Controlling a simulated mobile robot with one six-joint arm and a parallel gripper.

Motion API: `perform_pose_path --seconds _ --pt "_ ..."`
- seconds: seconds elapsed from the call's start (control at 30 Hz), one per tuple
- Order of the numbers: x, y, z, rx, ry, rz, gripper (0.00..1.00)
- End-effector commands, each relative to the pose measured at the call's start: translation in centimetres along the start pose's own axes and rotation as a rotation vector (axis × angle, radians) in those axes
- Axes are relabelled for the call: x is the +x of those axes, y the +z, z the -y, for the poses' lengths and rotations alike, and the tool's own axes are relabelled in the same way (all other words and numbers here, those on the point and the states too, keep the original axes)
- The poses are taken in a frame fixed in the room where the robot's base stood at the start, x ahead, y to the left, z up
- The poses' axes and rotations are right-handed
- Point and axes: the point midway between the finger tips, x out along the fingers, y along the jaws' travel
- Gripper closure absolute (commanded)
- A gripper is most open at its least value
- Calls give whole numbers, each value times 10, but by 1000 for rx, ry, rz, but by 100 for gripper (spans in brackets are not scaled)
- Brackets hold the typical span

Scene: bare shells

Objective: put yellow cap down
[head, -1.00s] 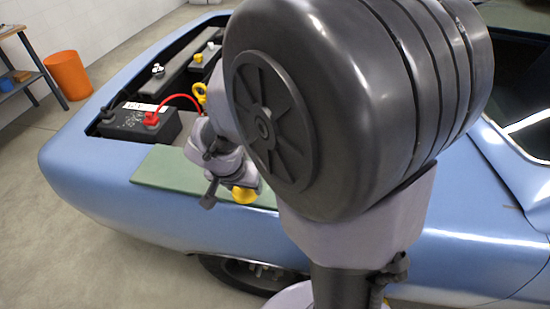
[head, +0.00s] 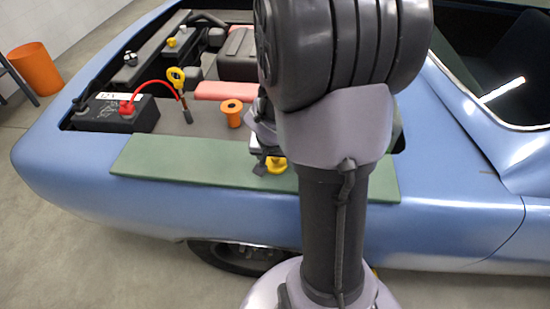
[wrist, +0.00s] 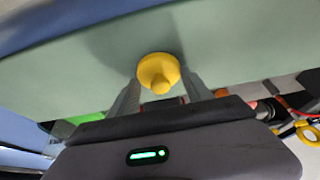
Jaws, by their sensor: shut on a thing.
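The yellow cap (head: 276,166) is held at the green mat (head: 180,163) that lies over the car's blue fender. In the wrist view the cap (wrist: 158,72) sits between the two fingers of my gripper (wrist: 160,84), with the green mat (wrist: 245,45) behind it. My gripper (head: 268,163) is shut on the cap. Its upper part is mostly hidden behind my arm in the head view. The cap is over or on the mat; I cannot tell whether it touches it.
Behind the mat is the open engine bay, with a black battery (head: 118,113), a red cable (head: 158,83), a yellow-handled stick (head: 177,76) and an orange hollow piece (head: 232,110). The left part of the mat is clear. An orange bin (head: 35,68) stands on the floor.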

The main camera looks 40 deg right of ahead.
Motion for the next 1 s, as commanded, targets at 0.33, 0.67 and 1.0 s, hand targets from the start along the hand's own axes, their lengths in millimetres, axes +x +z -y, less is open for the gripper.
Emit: perform_pose_path --seconds 0.33,0.67,1.0 --pt "1 1 0 0 0 0 20" --pt "-42 -4 1 -2 -2 -3 20" --pt "-117 -2 0 -1 -1 -2 20"
